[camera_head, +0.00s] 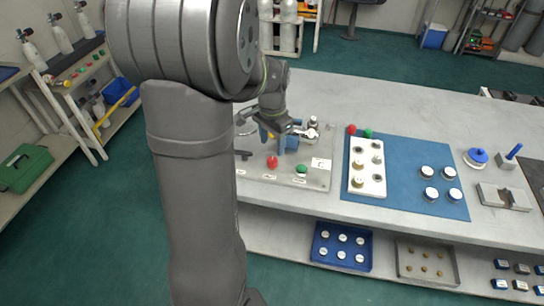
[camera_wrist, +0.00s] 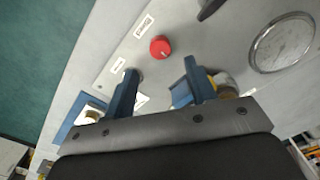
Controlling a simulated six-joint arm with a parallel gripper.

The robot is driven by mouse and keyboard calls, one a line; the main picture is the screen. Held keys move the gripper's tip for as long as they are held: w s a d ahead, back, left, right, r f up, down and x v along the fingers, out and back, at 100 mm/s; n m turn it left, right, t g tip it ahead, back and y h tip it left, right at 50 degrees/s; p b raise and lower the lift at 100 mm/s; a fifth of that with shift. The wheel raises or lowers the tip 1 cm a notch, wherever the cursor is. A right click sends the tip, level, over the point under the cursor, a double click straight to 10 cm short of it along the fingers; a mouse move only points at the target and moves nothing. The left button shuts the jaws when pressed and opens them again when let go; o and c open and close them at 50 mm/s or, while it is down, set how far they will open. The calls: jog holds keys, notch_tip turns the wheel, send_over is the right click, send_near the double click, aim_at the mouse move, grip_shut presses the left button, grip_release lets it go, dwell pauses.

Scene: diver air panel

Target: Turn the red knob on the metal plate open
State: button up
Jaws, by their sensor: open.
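The red knob (camera_head: 272,162) stands on the metal plate (camera_head: 318,179) near its front edge, left of a green knob (camera_head: 302,170). My gripper (camera_head: 279,146) is over the plate, behind and above the red knob in the head view, with its blue fingers pointing down. In the wrist view the red knob (camera_wrist: 160,47) lies beyond the open fingertips (camera_wrist: 160,67), roughly centred between them. The fingers look apart from the knob, and nothing is held. My fingers hide part of the plate.
A round gauge (camera_wrist: 283,42) and a black lever (camera_wrist: 210,9) are on the plate. A brass and silver fitting (camera_wrist: 222,84) is close to the right finger. Right of the plate, a blue mat (camera_head: 408,163) holds a white block (camera_head: 367,181) and several round parts.

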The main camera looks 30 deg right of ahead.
aim_at(272, 160)
notch_tip(272, 160, down, 7)
jog(key=shift+r, duration=0.15)
jog(key=c, duration=1)
